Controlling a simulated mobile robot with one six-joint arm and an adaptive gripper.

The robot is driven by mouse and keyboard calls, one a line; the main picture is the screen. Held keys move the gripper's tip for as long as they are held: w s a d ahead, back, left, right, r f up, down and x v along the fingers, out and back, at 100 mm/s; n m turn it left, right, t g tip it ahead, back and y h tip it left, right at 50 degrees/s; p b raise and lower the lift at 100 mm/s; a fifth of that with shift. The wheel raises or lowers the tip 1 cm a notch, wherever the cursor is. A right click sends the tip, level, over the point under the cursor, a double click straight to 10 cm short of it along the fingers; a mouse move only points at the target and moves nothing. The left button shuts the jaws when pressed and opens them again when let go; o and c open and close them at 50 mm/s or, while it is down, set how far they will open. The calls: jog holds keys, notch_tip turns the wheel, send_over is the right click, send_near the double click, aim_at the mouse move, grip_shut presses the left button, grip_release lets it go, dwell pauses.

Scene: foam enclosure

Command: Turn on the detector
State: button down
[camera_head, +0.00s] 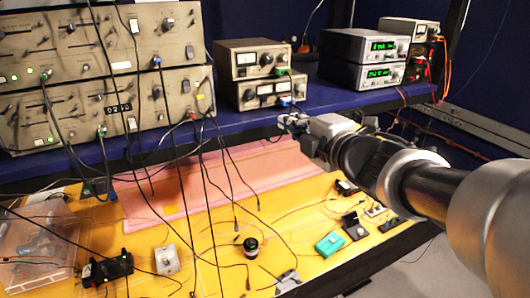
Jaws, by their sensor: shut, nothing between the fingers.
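No unit carries a label I can read as the detector. On the blue shelf stand two beige dial meters, an upper one (255,58) stacked on a lower one (268,91), with green and blue plugs at their right. To the right are two stacked units with lit green digits, an upper one (383,46) and a lower one (379,76). My gripper (289,119) reaches in from the right and is shut and empty. In the picture it lies just below the lower dial meter, near the shelf's front edge; whether it touches anything is unclear.
Large beige racks (100,72) with knobs fill the left, with black cables hanging in front. Pink foam (215,180) lies on the yellow bench (300,225). A green box (329,244), a black cylinder (250,247) and a clear box (38,245) stand there.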

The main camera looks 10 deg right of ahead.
jog(key=s+d+f+m+g+h+b, duration=0.2)
jog(key=s+f+m+b, duration=0.4)
jog(key=f, duration=0.4)
jog(key=s+d+f+m+g+h+b, duration=0.3)
jog(key=s+f+m+h+b, duration=0.2)
jog(key=f+m, duration=0.4)
notch_tip(320, 180, down, 2)
jog(key=shift+s+d+f+b, duration=0.25)
jog(key=shift+s+d+b, duration=0.25)
jog(key=shift+b, duration=0.55)
jog(key=shift+s+a, duration=0.1)
jog(key=w+a+r+n+t+y+p, duration=0.2)
jog(key=w+r+n+p, duration=0.3)
jog(key=r, duration=0.5)
jog(key=w+a+r+n+t+y+p, duration=0.3)
jog(key=w+r+n+y+p, duration=0.2)
jog(key=r+n, duration=0.5)
jog(key=shift+w+a+r, duration=0.4)
jog(key=shift+w+r, duration=0.4)
jog(key=shift+w, duration=0.3)
